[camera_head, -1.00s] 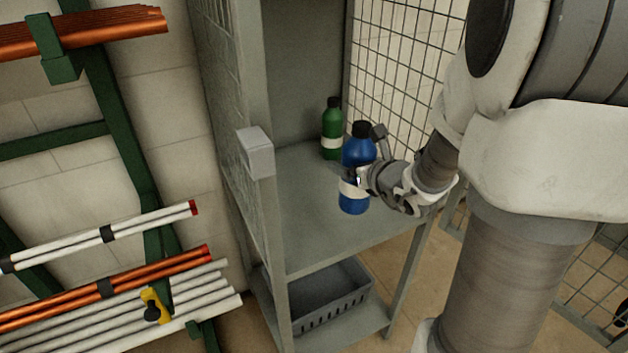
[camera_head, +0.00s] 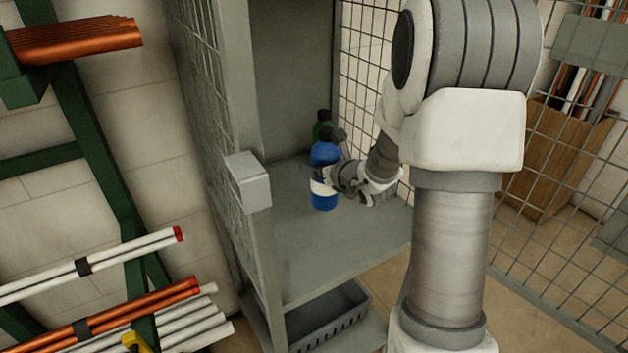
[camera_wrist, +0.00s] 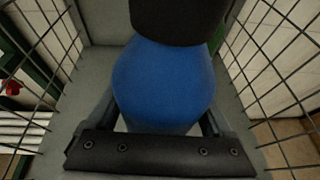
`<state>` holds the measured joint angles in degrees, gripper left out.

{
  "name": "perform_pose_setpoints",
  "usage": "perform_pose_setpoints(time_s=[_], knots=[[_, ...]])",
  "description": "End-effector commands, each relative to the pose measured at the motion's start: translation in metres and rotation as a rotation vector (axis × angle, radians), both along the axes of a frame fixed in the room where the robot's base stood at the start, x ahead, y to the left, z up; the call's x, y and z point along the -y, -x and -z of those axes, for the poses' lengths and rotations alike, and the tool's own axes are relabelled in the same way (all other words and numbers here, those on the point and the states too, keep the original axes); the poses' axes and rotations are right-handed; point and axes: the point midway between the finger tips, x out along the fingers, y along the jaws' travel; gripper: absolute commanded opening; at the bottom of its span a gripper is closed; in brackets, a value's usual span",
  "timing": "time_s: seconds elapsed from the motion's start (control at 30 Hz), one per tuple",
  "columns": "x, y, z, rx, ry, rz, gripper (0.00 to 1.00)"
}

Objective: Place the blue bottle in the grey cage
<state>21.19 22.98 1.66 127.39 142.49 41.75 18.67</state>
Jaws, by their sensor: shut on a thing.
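The blue bottle (camera_head: 325,155) has a dark cap and a white label band. It is upright inside the grey cage (camera_head: 285,262), over its upper shelf. I cannot tell whether its base touches the shelf. My gripper (camera_head: 334,182) is shut on the bottle from the right side. In the wrist view, the blue bottle (camera_wrist: 163,80) fills the middle, its dark cap at the top, with the gripper's dark bar across the lower part.
A green bottle (camera_head: 322,130) stands behind the blue one, mostly hidden by it. A grey basket (camera_head: 330,322) sits on the lower shelf. A grey box (camera_head: 248,182) is on the cage's front left post. The front of the shelf is clear.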

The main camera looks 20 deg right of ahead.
Motion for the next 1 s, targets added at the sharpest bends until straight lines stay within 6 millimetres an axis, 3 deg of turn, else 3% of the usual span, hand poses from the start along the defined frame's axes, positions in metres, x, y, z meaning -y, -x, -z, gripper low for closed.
perform_pose_setpoints(time_s=[0.1,0.3,0.43,0.67,1.0], knots=[[-0.001,-0.022,0.013,0.002,0.0,0.0,0.0],[-0.001,-0.039,0.022,0.004,0.0,0.001,0.0],[-0.001,-0.04,0.03,0.002,-0.001,0.0,0.0],[-0.001,-0.04,0.061,0.001,-0.001,0.0,0.0],[-0.001,-0.04,0.064,0.004,0.0,0.001,0.0]])
